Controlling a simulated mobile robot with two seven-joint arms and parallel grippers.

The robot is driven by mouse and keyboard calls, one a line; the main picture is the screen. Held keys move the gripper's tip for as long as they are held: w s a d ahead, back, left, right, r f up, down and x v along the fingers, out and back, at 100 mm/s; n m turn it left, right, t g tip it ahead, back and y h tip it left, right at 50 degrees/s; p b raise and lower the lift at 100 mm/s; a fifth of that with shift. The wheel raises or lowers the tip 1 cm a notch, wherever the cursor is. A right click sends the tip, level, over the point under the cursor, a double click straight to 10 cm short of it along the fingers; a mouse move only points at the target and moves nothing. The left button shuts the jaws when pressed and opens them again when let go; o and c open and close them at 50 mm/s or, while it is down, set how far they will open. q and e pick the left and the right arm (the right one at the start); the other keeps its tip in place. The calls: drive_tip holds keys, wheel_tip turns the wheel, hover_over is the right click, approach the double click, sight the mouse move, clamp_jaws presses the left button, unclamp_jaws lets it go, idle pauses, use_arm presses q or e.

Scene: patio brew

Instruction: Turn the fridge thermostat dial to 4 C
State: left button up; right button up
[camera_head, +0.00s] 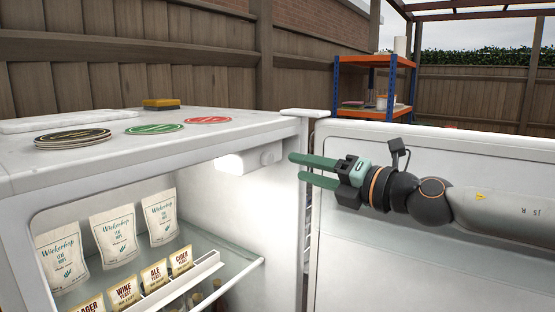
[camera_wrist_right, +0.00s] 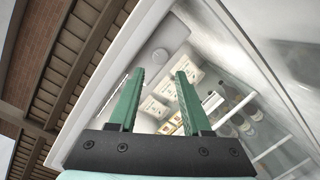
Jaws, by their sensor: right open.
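The fridge (camera_head: 150,130) stands open, its white cabinet filling the left of the head view. The thermostat dial (camera_head: 267,157) is a small round white knob on the housing at the upper right of the inside, beside the lit lamp (camera_head: 229,164). The dial also shows in the right wrist view (camera_wrist_right: 160,55), beyond the fingertips. Its marks are too small to read. My right gripper (camera_head: 296,166) is open and empty, its green fingers pointing left toward the dial with a gap between. My left gripper is not in view.
The open door (camera_head: 350,220) stands behind my right arm. Hop bags (camera_head: 113,237) and a rack of yeast packets (camera_head: 180,262) sit on the glass shelf. Coasters (camera_head: 72,138) and a yellow sponge (camera_head: 161,103) lie on the fridge top. An orange-and-blue shelf unit (camera_head: 372,60) stands behind.

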sight(270, 160)
drive_tip(key=p+x, duration=0.1)
drive_tip(key=x, duration=0.6)
drive_tip(key=shift+w+a, duration=0.15)
drive_tip(key=shift+a, duration=0.05)
clamp_jaws()
